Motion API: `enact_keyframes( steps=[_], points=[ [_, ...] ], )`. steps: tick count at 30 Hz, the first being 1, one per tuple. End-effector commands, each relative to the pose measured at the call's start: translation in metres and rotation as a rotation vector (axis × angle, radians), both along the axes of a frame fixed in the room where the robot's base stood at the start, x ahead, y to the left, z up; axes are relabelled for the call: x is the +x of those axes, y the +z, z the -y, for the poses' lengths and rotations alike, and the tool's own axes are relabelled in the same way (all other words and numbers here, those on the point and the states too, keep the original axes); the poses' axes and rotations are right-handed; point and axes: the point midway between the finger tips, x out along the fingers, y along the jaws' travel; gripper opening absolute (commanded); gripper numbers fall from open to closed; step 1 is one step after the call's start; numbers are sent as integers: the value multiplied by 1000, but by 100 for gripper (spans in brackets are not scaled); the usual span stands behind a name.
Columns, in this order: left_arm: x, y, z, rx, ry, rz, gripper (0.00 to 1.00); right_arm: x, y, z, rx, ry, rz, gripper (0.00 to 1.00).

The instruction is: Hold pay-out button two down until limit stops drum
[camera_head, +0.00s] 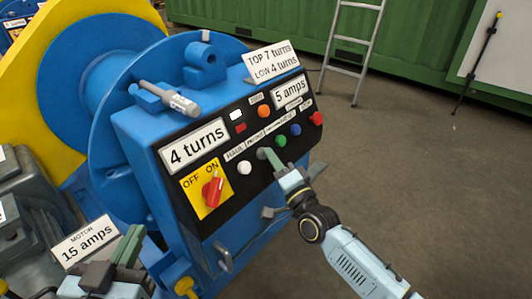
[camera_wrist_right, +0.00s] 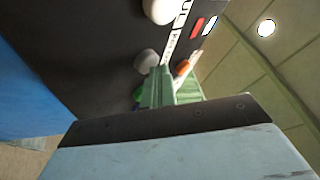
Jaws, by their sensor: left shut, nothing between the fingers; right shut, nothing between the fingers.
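The blue drum housing carries a sloped black control panel (camera_head: 232,195). Its button row has a white button (camera_head: 244,168), a grey button (camera_head: 262,152), a green button (camera_head: 281,140), a blue button (camera_head: 295,130) and a red button (camera_head: 316,118). The small labels above are too small to read surely. My right gripper (camera_head: 268,154) is shut and empty, its tips at the grey button; contact is unclear. In the right wrist view the fingers (camera_wrist_right: 160,85) overlap the panel beside the grey button (camera_wrist_right: 146,61). My left gripper (camera_head: 130,243) is shut at lower left.
A display (camera_head: 194,145) reads "4 turns", another (camera_head: 291,92) "5 amps". A sign (camera_head: 270,60) reads "TOP 7 turns, LOW 4 turns". A red OFF/ON knob (camera_head: 213,188) sits on a yellow plate. The blue drum (camera_head: 95,65) stands behind.

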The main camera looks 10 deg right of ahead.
Motion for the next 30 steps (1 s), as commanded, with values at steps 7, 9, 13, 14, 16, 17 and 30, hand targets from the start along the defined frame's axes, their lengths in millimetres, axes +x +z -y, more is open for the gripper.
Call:
enact_keyframes(
  steps=[7, 9, 13, 14, 16, 17, 30],
  points=[
    [0, 12, 0, 0, 0, 0, 0, -9, 7, 7, -1, 1, -2, 0],
    [0, 15, 0, 0, 0, 0, 0, -11, 8, 9, -1, 1, -2, 0],
    [0, 15, 0, 0, 0, 0, 0, -13, 8, 10, 0, 1, -2, 0],
    [0, 15, 0, 0, 0, 0, 0, -13, 7, 10, 0, 1, -2, 0],
    [0, 14, 0, 0, 0, 0, 0, -13, 7, 10, 0, 1, -2, 0],
    [0, 14, 0, 0, 0, 0, 0, -12, 7, 10, -1, 1, -1, 0],
    [0, 41, 0, 0, 0, 0, 0, -34, 24, 26, -2, 0, -1, 0]
  ],
)
